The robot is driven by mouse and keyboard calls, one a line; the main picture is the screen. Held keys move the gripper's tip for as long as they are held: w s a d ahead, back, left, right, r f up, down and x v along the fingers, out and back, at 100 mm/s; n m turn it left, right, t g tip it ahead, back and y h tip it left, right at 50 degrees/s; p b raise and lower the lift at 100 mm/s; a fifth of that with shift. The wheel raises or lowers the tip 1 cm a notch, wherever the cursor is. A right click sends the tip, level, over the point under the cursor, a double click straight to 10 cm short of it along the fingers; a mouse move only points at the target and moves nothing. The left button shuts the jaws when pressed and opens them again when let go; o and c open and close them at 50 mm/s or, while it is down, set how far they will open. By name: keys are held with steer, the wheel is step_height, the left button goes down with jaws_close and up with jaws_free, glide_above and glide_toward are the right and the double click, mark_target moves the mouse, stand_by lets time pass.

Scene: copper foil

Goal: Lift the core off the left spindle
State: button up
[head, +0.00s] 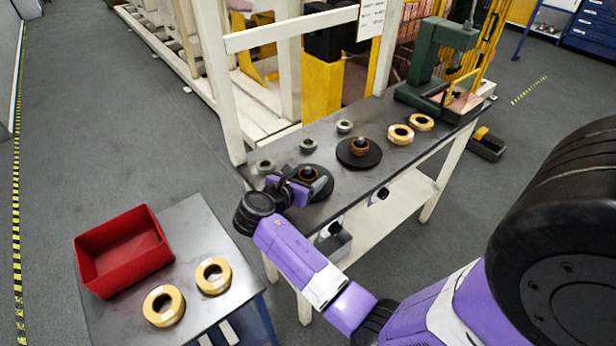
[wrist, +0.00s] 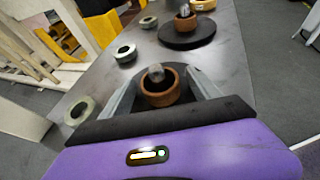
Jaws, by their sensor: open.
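The left spindle's black round base (head: 326,188) sits on the grey bench at its near-left end, partly hidden by my gripper (head: 300,181) in the head view. A brown ring-shaped core (wrist: 160,98) stands around the left spindle's grey post (wrist: 156,73); it also shows in the head view (head: 308,174). In the wrist view my gripper (wrist: 161,76) is open, one finger on each side of the core, with visible gaps. How low the fingers reach is hard to tell. The right spindle (head: 361,153) carries a similar brown core (wrist: 185,22).
Several grey-green rings (head: 309,145) lie along the bench's far edge. Gold rings (head: 400,134) lie farther right, before a green press (head: 425,60). A side table at left holds a red bin (head: 122,250) and two gold rings (head: 213,276). A white upright (head: 217,90) stands behind the bench.

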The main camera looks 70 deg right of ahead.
steer(key=c, duration=1.4)
steer(key=shift+r, duration=0.15)
